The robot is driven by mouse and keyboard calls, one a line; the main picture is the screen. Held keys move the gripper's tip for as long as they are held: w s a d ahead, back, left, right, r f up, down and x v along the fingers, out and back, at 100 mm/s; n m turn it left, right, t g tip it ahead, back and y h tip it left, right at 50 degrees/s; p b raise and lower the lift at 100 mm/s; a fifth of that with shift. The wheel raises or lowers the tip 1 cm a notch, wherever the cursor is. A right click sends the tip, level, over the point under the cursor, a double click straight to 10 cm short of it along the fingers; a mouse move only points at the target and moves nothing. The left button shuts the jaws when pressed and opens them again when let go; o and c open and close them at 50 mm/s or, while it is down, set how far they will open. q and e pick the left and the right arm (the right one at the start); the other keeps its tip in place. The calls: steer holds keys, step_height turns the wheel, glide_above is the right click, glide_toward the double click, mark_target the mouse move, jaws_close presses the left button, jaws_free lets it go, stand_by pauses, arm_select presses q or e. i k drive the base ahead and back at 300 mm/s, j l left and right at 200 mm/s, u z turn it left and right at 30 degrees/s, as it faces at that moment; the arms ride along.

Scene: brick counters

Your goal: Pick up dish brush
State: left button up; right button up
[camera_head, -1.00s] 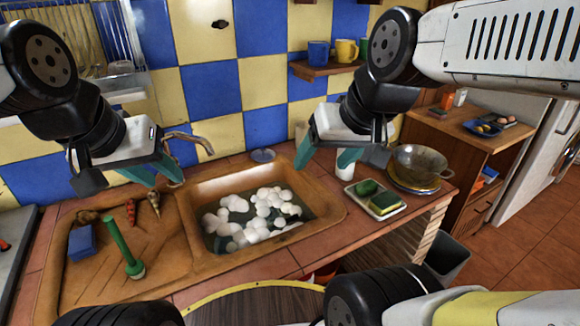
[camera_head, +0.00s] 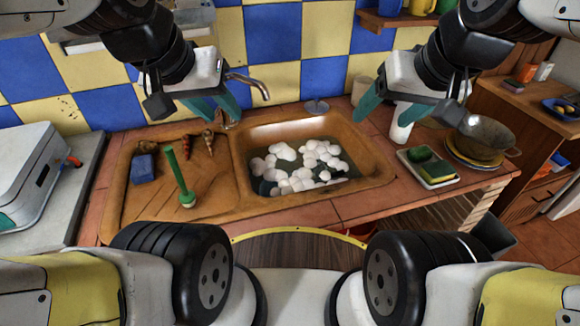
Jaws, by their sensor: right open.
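The dish brush (camera_head: 180,177) is green with a long handle. My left gripper (camera_head: 226,120) is above the back of the drainboard, up and to the right of the brush. Its teal fingers show a gap with nothing between them. My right gripper (camera_head: 383,120) is open and empty above the counter, right of the basin. Neither gripper touches the brush.
The basin (camera_head: 385,165) holds foam. A blue sponge (camera_head: 143,168) and shells (camera_head: 208,141) lie near the brush. A faucet (camera_head: 248,83) is behind. A sponge tray (camera_head: 405,160), white bottle (camera_head: 401,130) and metal bowl (camera_head: 484,137) stand at right.

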mark_target(187, 198)
steer(key=k+u, duration=0.1)
steer(key=u, duration=1.05)
